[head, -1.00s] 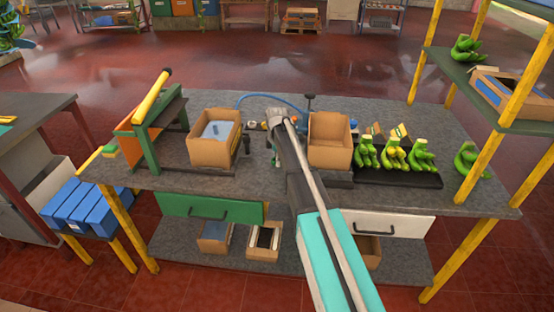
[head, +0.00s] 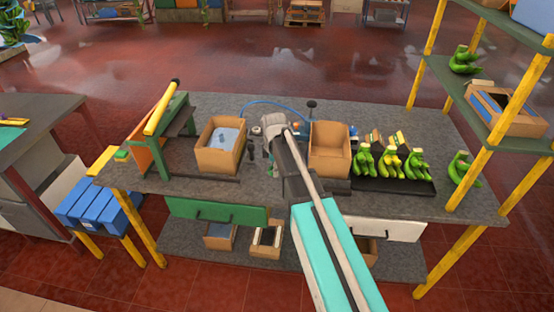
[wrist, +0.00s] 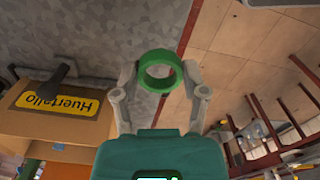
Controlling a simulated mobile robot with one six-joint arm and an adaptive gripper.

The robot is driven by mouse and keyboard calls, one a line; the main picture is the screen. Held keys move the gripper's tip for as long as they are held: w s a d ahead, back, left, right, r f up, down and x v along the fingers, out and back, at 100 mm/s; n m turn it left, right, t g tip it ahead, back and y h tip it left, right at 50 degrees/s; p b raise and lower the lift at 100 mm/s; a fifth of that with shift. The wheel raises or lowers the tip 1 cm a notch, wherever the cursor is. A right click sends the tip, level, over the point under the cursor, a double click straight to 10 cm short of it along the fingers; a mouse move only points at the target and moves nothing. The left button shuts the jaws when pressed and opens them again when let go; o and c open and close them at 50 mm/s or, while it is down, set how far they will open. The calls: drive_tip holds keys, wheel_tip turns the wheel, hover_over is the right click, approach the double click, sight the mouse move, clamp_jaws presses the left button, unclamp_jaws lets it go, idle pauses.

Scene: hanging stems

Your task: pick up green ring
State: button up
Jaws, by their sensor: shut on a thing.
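The green ring (wrist: 146,76) shows in the wrist view, held between the two grey fingers of my gripper (wrist: 160,82). The fingers touch it on its left and right sides, and its round opening faces the camera. In the head view my arm reaches over the middle of the grey worktable (head: 235,108), and its wrist end is between the two cardboard boxes. The fingers and the ring are hidden behind my arm there.
A cardboard box (head: 212,160) with blue contents stands left of my arm, and an empty-looking box (head: 328,160) stands close on its right. Green bananas (head: 390,163) lie on a black tray further right. A yellow-handled green frame (head: 165,120) stands at the left end.

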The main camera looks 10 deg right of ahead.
drive_tip(key=shift+s+a+r+p, duration=0.15)
drive_tip(key=shift+s+a+r, duration=0.15)
drive_tip(key=shift+s, duration=0.3)
drive_tip(key=shift+s+a+r+p, duration=0.15)
drive_tip(key=shift+s+r, duration=0.1)
drive_tip(key=shift+s, duration=0.3)
drive_tip(key=shift+s, duration=0.1)
